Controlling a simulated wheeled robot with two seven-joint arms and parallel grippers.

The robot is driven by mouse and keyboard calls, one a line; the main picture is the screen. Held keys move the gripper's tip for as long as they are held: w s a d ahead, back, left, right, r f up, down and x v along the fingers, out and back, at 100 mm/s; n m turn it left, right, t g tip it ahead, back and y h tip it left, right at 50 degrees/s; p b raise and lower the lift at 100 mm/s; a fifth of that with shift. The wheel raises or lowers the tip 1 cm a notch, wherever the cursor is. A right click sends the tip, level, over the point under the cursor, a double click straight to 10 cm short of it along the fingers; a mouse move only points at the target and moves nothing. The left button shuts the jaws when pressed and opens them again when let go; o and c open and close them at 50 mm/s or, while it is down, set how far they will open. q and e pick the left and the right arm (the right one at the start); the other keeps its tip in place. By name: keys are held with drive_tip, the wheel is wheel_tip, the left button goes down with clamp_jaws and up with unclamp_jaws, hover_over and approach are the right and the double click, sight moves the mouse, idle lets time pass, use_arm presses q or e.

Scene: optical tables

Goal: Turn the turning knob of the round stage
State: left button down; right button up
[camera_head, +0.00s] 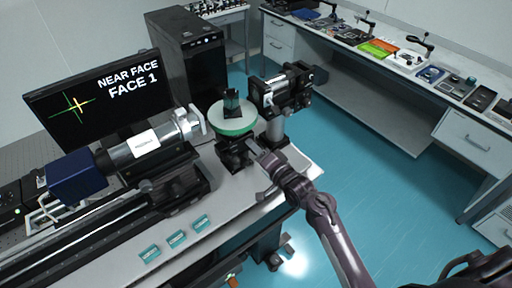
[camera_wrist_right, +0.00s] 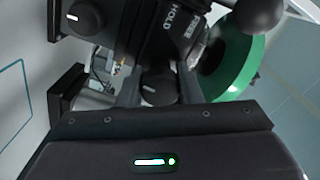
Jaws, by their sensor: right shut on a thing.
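The round stage (camera_head: 233,130) has a pale top with a green rim and stands on a black mount at the table's edge. A small dark block (camera_head: 232,102) stands on its top. My right gripper (camera_head: 256,151) reaches in from the lower right, just below the stage. In the right wrist view its fingers (camera_wrist_right: 158,88) are shut on the turning knob (camera_wrist_right: 157,94), a dark round knob with a white mark. The green rim (camera_wrist_right: 236,72) shows to the right there. In the head view the knob is hidden by the gripper. My left gripper is not in view.
A silver cylinder instrument (camera_head: 145,144) lies left of the stage, before a monitor (camera_head: 95,92) reading "NEAR FACE FACE 1". A black device on a post (camera_head: 283,90) stands close right of the stage. Another black knob (camera_wrist_right: 84,17) shows in the wrist view. Small teal labelled pieces (camera_head: 177,239) lie in front.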

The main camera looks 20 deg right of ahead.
drive_tip(key=shift+f, duration=0.1)
drive_tip(key=o, duration=1)
drive_tip(key=b+v, duration=0.2)
drive_tip(key=v, duration=0.5)
drive_tip(key=shift+s+d, duration=0.1)
drive_tip(key=shift+s, duration=0.25)
